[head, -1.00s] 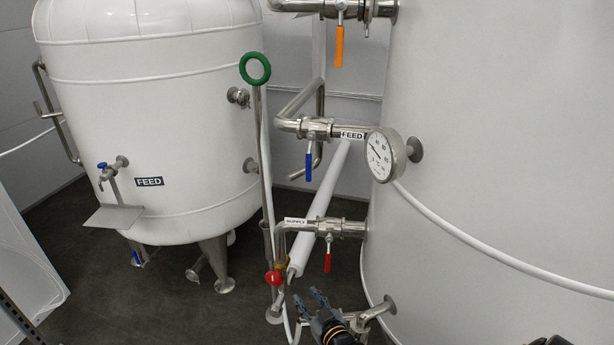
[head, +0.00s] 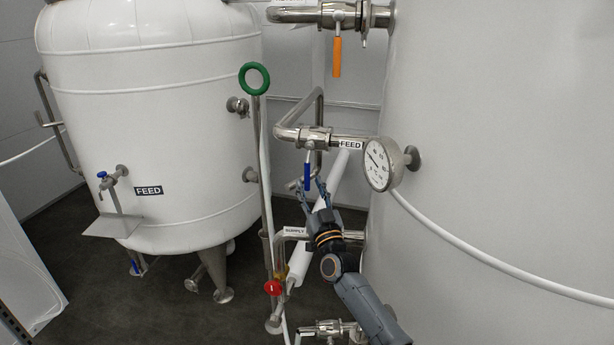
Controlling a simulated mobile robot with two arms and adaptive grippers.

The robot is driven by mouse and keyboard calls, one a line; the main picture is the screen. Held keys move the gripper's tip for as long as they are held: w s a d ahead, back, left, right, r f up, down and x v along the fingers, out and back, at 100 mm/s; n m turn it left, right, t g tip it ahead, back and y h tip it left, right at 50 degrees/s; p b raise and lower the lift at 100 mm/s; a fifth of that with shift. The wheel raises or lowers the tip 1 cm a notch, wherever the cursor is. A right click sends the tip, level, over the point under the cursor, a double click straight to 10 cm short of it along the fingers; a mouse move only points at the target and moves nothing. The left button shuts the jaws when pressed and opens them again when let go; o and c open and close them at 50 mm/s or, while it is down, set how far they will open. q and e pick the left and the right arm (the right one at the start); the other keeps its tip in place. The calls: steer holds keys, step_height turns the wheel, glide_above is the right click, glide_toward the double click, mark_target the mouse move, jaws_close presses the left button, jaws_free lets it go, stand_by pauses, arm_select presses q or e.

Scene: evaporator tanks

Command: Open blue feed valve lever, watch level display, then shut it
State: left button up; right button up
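The blue feed valve lever (head: 307,176) hangs straight down from the steel valve on the pipe labelled FEED (head: 351,145), left of the big tank. My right gripper (head: 311,191) points up just below the lever, with its fingers spread and the lever's lower end appearing between or just behind them. I cannot tell whether they touch it. A round dial gauge (head: 378,164) with a white face sits right of the valve on the big tank. No digital level display can be made out. My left gripper is not in view.
An orange lever (head: 337,57) hangs on the pipe above. A green ring handle (head: 254,78) on a tall rod stands left of the valve, and a red knob (head: 272,287) is lower down. A smaller white tank (head: 150,120) stands at the left.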

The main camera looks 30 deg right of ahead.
mark_target(308, 181)
steer(key=shift+x, duration=1.75)
jaws_close()
